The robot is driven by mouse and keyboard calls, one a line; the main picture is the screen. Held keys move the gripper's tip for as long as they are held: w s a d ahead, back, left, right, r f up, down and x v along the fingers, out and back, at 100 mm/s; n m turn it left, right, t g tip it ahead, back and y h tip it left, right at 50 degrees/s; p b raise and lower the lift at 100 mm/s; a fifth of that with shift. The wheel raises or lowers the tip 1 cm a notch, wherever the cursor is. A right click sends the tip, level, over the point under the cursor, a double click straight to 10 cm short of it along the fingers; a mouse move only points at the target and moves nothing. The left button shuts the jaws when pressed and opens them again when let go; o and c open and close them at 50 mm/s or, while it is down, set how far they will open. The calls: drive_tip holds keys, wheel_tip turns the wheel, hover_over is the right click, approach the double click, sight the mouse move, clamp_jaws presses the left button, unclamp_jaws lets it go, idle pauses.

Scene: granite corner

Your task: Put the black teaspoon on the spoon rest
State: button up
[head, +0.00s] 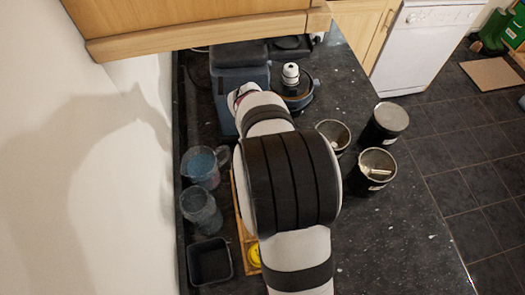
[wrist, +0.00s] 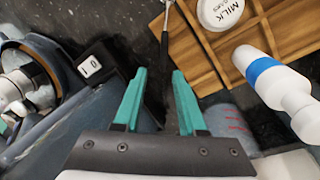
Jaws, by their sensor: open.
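My gripper (wrist: 159,74) shows in the wrist view with its two green fingers apart and nothing between them. A thin utensil with a dark handle, seemingly the black teaspoon (wrist: 164,48), lies just beyond the fingertips, by the edge of the wooden tray. Its upper part looks lighter and metallic and runs out of the top of the picture. In the head view my arm hides the gripper and the utensil. I cannot make out the spoon rest for certain in either view.
The wooden tray (wrist: 205,75) holds a round lid marked MILK (wrist: 220,12). A white bottle with a blue band (wrist: 275,80) is at right. In the head view, two jugs (head: 201,166) and a black square container (head: 210,262) stand left; several dark canisters (head: 376,168) stand right.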

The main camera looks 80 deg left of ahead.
wheel_tip(320, 180, up, 8)
drive_tip(key=s+d, duration=0.1)
drive_tip(key=w+d+r+m+h, duration=0.1)
drive_tip(key=w+d+r+m, duration=0.4)
drive_tip(key=w+d, duration=0.45)
drive_tip(key=w+d+r+m, duration=0.3)
drive_tip(key=w+d+m, duration=0.4)
drive_tip(key=w+d, duration=0.25)
drive_tip(key=d+r+m+g, duration=0.1)
drive_tip(key=d+m, duration=0.5)
drive_tip(key=d, duration=0.4)
drive_tip(key=s+d+m, duration=0.4)
drive_tip(key=d+m, duration=0.3)
drive_tip(key=s+d+m+y, duration=0.1)
drive_tip(key=s+d+m, duration=0.3)
drive_tip(key=d+m, duration=0.4)
drive_tip(key=shift+s+d+f+g, duration=0.3)
drive_tip(key=shift+f, duration=0.15)
